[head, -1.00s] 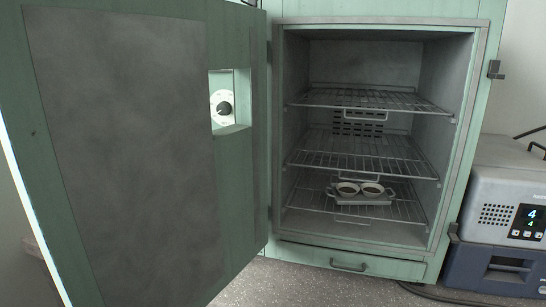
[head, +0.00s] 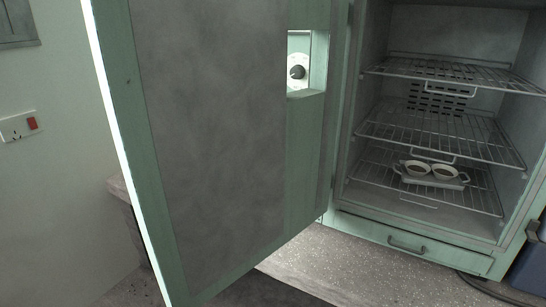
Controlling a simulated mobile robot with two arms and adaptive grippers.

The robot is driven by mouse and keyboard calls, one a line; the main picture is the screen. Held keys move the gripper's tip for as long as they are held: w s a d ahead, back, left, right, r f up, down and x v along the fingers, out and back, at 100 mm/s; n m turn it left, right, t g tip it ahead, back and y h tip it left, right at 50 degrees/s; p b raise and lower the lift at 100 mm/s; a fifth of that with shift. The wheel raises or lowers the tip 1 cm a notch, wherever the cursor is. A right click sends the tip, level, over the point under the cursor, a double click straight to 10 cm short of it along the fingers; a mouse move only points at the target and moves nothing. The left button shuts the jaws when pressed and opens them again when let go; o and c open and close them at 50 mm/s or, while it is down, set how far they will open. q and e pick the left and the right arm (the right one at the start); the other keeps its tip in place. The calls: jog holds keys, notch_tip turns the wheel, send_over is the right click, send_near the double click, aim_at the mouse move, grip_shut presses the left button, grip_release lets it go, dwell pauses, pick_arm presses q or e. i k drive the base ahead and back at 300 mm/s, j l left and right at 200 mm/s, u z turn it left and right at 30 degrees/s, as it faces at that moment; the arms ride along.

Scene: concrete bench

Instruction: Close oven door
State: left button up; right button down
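The oven (head: 343,190) is a pale green cabinet standing at the right in the head view. Its door (head: 215,140) is wide open, hinged on the left side of the opening, with its grey inner panel facing me. A small window in the door shows a white dial (head: 297,72) behind it. Inside the oven are several wire racks (head: 440,134). A small tray (head: 462,181) with two round cups (head: 445,172) sits on the lowest rack. Neither of my grippers shows in the head view. The door's outer face is hidden.
A drawer front with a handle (head: 407,246) is below the oven opening. The speckled bench top (head: 330,262) is clear in front. A blue device (head: 530,268) is cut off at the lower right.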

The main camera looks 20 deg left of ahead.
aim_at(223, 166)
jog(key=i+j+z, duration=0.1)
jog(key=j+z, duration=0.25)
jog(key=z, duration=0.15)
jog(key=j+z, duration=0.35)
jog(key=z, duration=0.15)
jog(key=j+z, duration=0.1)
jog(key=j, duration=0.5)
jog(key=k+j+z, duration=0.1)
jog(key=j, duration=0.5)
jog(key=k+j+z, duration=0.1)
jog(key=j, duration=0.5)
jog(key=k+j+z, duration=0.1)
jog(key=j, duration=0.5)
